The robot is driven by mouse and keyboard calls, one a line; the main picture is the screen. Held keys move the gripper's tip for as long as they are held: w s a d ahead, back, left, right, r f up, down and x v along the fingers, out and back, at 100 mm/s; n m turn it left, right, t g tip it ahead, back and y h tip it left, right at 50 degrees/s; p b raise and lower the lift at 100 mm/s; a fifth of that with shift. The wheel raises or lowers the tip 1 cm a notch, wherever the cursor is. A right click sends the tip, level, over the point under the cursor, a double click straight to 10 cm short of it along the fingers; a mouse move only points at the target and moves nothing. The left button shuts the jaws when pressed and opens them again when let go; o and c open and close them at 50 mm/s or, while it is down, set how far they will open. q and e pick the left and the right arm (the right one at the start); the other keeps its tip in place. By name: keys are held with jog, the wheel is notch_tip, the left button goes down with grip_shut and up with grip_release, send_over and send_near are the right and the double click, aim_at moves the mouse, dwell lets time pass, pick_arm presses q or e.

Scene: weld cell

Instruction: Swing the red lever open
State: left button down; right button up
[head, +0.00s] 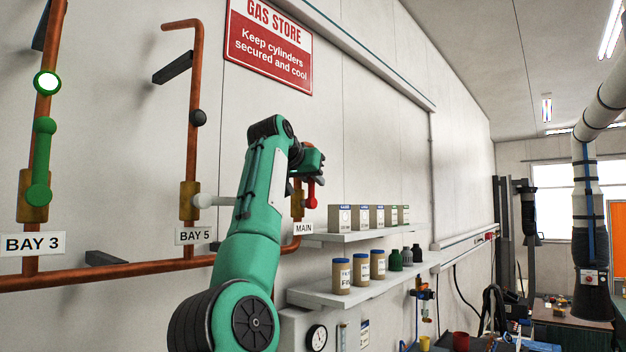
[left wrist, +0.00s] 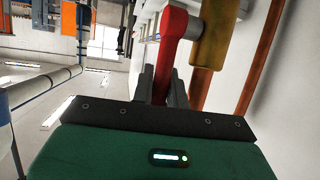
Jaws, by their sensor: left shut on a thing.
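The red lever (head: 312,190) is on the brass valve (head: 297,206) above the MAIN label (head: 304,228). In the head view it points up from its red hub, and its upper end is hidden at my gripper. My left gripper (head: 313,172) is at that upper end, partly hidden behind my green arm. In the left wrist view the red lever (left wrist: 171,32) runs down between the two dark fingers of my left gripper (left wrist: 161,82), which are shut on it. The brass valve (left wrist: 213,38) is beside it there. My right gripper is not in view.
A pale lever (head: 214,201) sticks out sideways at BAY 5, behind my arm's left edge. A green lever (head: 42,160) stands upright at BAY 3. Shelves (head: 362,285) with boxes and jars are right of the MAIN valve. A copper pipe (head: 130,270) runs along the wall.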

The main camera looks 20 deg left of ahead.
pick_arm(q)
jog(key=c, duration=1.7)
grip_release()
jog(key=shift+a+r, duration=0.1)
jog(key=shift+r, duration=0.05)
jog(key=shift+w, duration=0.15)
jog(key=shift+f, duration=0.2)
jog(key=shift+s+a+r+b, duration=0.1)
jog(key=shift+s+b, duration=0.3)
jog(key=shift+b, duration=0.1)
jog(key=b+v, duration=0.6)
jog(key=v, duration=0.7)
